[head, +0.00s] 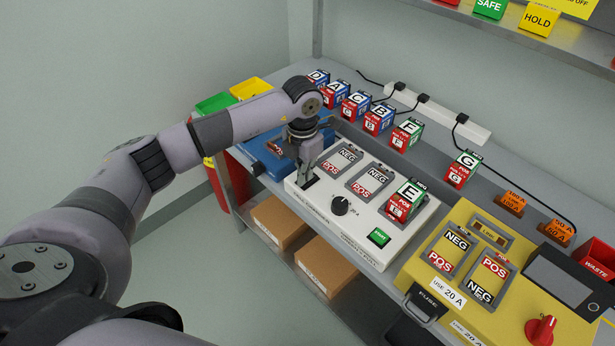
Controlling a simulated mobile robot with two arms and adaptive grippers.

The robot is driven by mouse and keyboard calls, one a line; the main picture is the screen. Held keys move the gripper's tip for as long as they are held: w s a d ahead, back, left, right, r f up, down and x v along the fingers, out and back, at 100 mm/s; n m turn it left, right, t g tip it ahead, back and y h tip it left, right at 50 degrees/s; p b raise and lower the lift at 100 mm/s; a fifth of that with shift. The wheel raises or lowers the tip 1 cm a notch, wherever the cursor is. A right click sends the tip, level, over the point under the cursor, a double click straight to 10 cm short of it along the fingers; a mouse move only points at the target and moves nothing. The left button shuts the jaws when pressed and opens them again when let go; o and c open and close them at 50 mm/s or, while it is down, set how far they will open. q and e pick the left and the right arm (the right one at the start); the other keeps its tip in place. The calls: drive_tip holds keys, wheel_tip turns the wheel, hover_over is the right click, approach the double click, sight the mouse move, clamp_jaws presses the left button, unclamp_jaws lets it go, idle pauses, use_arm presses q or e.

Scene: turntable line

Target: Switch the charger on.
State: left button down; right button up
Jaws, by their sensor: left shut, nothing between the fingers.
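The white charger (318,206) sits on the bench. It has a dark knob (340,205), a green button (379,237) at its front right, and bays marked NEG and POS. Battery block E (405,200) stands in its right bay. The left bay (342,160) and middle bay (370,182) show their labels and look empty. My left gripper (305,182) points down at the charger's left end, fingers shut and empty. A dark patch there, perhaps a switch, is partly hidden by the fingers; I cannot tell its position or whether they touch it. My right gripper is out of view.
A yellow unit (408,280) with a red knob (541,330) stands to the right. A blue unit (262,164) lies left, partly behind my arm. Several blocks, including F (406,134) and G (462,170), line the back ledge beside a power strip (437,113).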

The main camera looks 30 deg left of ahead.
use_arm(q)
drive_tip(key=shift+s, duration=0.1)
drive_tip(key=shift+r+p, duration=0.55)
drive_tip(key=shift+r, duration=0.1)
drive_tip(key=shift+r+p, duration=1.6)
drive_tip(key=shift+r, duration=1.15)
